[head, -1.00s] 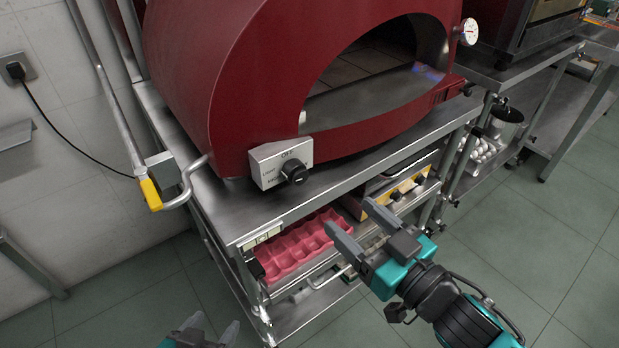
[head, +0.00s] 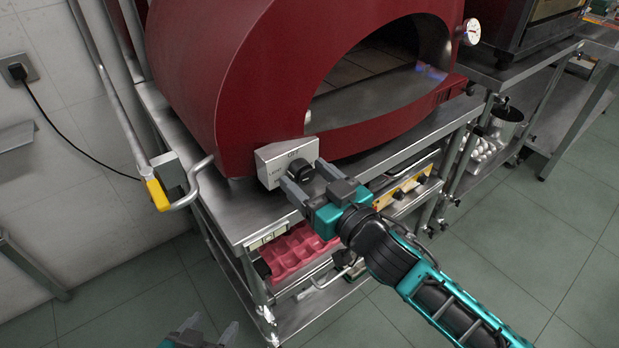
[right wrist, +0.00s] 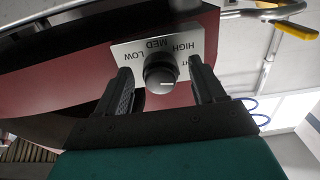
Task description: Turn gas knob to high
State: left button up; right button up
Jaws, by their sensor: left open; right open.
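The black gas knob (right wrist: 160,73) sits on a grey control plate (right wrist: 192,42) at the front left of the red oven (head: 210,75). In the right wrist view the plate's words HIGH, MED and LOW appear upside down. A pale mark shows on the knob, but I cannot tell which setting it points to. My right gripper (head: 303,174) is open, with one finger on each side of the knob; in the right wrist view (right wrist: 162,85) gaps show between knob and fingers. My left gripper (head: 208,332) is open at the bottom edge, away from the oven.
The oven stands on a steel table (head: 225,210). A yellow-ended bent handle (head: 157,193) sticks out at its left. A pink tray (head: 295,250) lies on the shelf below. A small blue flame (head: 430,72) shows inside the oven. The floor in front is clear.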

jog(key=shift+c, duration=0.3)
jog(key=c, duration=1)
jog(key=shift+n, duration=0.4)
jog(key=shift+r+n+p, duration=0.1)
jog(key=shift+n+p, duration=1.05)
jog(key=shift+n, duration=0.65)
jog(key=n+p, duration=0.1)
jog(key=n, duration=0.4)
jog(key=shift+n, duration=0.3)
